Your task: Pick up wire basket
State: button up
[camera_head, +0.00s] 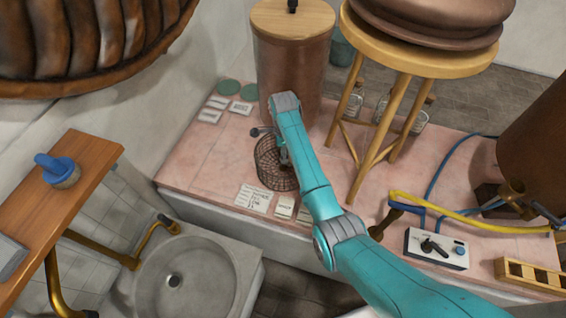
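The wire basket (268,172) is a small, dark, round mesh basket on the pink tiled counter (190,165), in front of the large copper vessel. My teal arm reaches in from the lower right. My gripper (283,160) is at the basket's upper right side and overlaps it in the picture. The arm's wrist hides part of the basket and most of the gripper. I cannot tell whether the fingers touch the basket or whether they are open or shut.
A copper vessel with a wooden lid (290,60) stands close behind the basket. A wooden tripod stand (400,60) is to the right. Paper labels (252,198) lie in front. A stone sink (190,280), control box (437,248) and hoses (470,220) are nearer.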

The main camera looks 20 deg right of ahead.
grip_shut()
jog(key=shift+r, duration=0.1)
notch_tip(320, 180, up, 10)
dwell(0.6)
jog(key=c, duration=0.8)
grip_release()
grip_shut()
jog(key=shift+s, duration=0.1)
